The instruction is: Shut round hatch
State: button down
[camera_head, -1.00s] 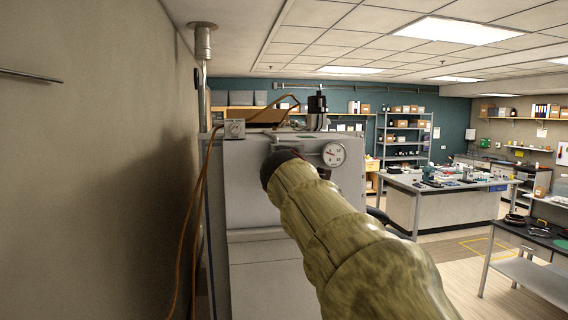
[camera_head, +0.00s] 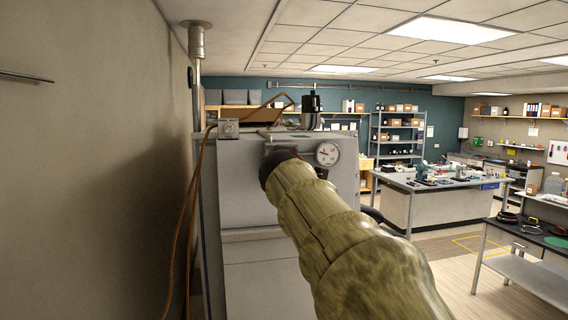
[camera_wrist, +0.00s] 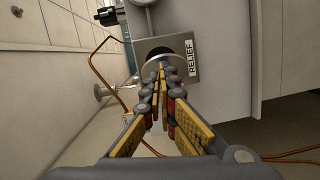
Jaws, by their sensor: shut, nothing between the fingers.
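In the wrist view, my gripper (camera_wrist: 162,72) is shut and empty, its yellow-padded fingers together.

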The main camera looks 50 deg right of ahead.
jog(key=shift+s+d+p, duration=0.2)
jog(key=shift+d+p, duration=0.1)
jog(key=shift+d, duration=0.45)
jog(key=shift+d+p, duration=1.15)
jog(key=shift+d, duration=1.25)
